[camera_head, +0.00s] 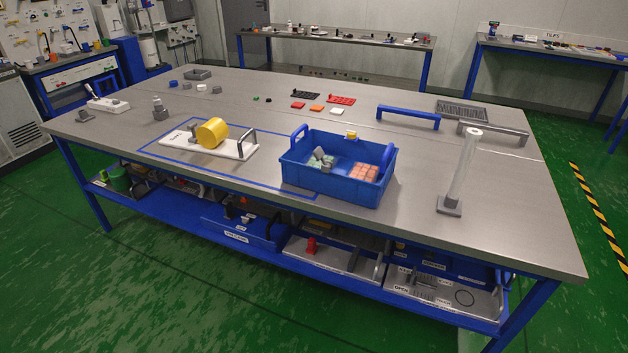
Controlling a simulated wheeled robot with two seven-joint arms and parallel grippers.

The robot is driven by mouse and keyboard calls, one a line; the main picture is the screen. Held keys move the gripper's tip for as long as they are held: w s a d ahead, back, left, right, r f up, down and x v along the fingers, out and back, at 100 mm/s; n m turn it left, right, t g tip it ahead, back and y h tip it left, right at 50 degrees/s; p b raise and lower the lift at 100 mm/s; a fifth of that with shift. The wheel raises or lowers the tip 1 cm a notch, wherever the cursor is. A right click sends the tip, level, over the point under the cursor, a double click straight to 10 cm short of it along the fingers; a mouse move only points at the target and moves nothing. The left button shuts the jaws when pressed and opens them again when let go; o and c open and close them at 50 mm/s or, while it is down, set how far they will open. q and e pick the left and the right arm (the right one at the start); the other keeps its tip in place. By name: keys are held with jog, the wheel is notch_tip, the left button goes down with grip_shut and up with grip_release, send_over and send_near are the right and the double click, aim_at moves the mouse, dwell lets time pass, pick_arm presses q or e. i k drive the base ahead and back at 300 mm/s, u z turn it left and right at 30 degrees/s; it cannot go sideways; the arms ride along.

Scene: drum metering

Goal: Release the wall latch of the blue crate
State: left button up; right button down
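The blue crate (330,187) stands on the steel table right of the middle, near its front edge. Its handles rise at the left and right ends. Grey and pale pieces (321,160) lie in its left part, and orange-pink blocks (364,172) lie in its right part. A small yellow piece (351,135) shows at the top of the far wall; I cannot tell whether it is the wall latch. No other latch can be made out, and the outer faces of the far and left walls are hidden. Neither of my grippers is in view.
Left of the crate, a yellow drum (212,133) sits on a white board (228,149) with a dark handle. A clear upright tube (464,169) on a grey base stands to the right. The table's front right is clear.

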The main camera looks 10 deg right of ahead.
aim_at(319, 154)
jog(key=u, duration=0.55)
jog(key=i, duration=1.6)
jog(key=z, duration=0.55)
